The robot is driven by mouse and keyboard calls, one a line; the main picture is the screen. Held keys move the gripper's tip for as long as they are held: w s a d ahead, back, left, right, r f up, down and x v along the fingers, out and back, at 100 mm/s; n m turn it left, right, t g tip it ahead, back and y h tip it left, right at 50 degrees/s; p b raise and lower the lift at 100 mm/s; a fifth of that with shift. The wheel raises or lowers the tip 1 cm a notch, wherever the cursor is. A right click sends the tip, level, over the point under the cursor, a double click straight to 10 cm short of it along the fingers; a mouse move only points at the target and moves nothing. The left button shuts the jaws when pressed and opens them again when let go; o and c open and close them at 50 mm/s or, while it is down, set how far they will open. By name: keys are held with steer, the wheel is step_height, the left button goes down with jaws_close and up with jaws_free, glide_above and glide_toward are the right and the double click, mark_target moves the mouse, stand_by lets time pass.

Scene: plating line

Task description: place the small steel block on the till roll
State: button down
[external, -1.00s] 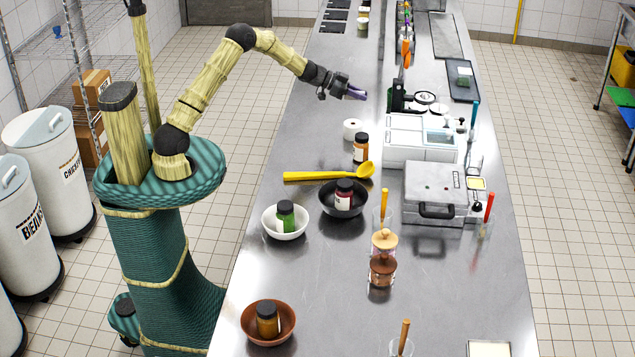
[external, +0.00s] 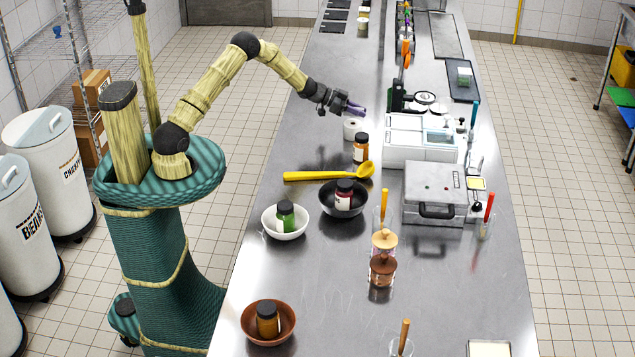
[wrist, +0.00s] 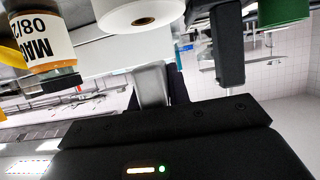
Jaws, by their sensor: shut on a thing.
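My gripper (external: 358,108), with purple fingers, is a little above and slightly right of the till roll in the external view. The till roll (external: 351,130) is a white upright roll on the steel counter. It also shows at the top of the wrist view (wrist: 128,16), with its core hole visible. In the wrist view my gripper (wrist: 153,88) is shut on the small steel block (wrist: 150,84), a plain grey piece between dark fingers. The block is apart from the roll in that view.
An orange-brown jar (external: 361,148) with a black lid stands just in front of the roll; it shows inverted in the wrist view (wrist: 45,42). A white machine (external: 407,150) and a black stand (external: 397,96) are to the right. A yellow ladle (external: 318,176) lies nearer the camera.

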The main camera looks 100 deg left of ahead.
mark_target(354, 116)
steer(key=shift+f, duration=1.5)
steer(key=shift+f, duration=0.15)
steer(key=c, duration=1.3)
jaws_free()
steer(key=b+v, duration=0.1)
steer(key=v, duration=1.1)
